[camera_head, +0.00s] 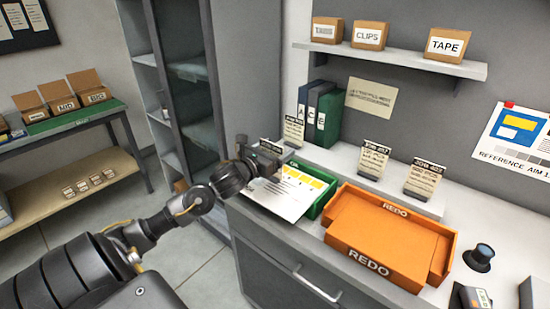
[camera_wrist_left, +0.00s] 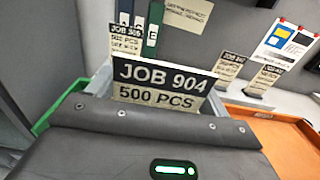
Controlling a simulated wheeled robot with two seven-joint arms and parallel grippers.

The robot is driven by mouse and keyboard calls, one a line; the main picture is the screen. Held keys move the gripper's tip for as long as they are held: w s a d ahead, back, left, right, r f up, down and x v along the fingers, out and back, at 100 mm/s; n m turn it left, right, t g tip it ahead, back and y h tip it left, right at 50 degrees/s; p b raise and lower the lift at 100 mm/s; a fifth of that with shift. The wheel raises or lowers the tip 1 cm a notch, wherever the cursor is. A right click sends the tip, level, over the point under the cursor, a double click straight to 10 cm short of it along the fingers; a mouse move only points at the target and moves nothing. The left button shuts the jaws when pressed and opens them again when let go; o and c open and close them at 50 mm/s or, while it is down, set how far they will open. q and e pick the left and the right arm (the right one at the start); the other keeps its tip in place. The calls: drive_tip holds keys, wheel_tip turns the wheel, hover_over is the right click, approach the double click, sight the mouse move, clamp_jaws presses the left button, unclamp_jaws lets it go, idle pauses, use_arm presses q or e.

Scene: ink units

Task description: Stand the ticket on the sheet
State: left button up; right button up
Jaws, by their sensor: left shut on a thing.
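My left gripper (camera_head: 262,168) is over the left part of the green tray (camera_head: 318,207). It is shut on a ticket (camera_head: 270,146), a small card with a black top band. In the left wrist view the ticket (camera_wrist_left: 162,86) reads "JOB 904, 500 PCS" and rises upright from behind the grey gripper body; its lower edge is hidden. The white sheet (camera_head: 277,203) with yellow blocks lies on the green tray, just right of and below the gripper. I cannot tell whether the ticket touches the sheet. My right gripper is not in view.
An orange REDO tray (camera_head: 386,238) stands right of the green one. Other tickets stand on the ledge behind: one at the left (camera_head: 294,131), two farther right (camera_head: 374,160). Binders (camera_head: 327,117) stand behind. A dark round-topped object (camera_head: 479,258) is at the right.

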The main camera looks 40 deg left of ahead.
use_arm(q)
drive_tip(key=shift+w+a+f, duration=0.15)
drive_tip(key=shift+a+f, duration=0.1)
drive_tip(key=shift+f, duration=0.1)
wheel_tip(320, 180, down, 2)
drive_tip(key=shift+f+p, duration=0.1)
drive_tip(key=shift+p, duration=0.65)
drive_tip(key=shift+f, duration=0.3)
drive_tip(key=shift+f, duration=0.1)
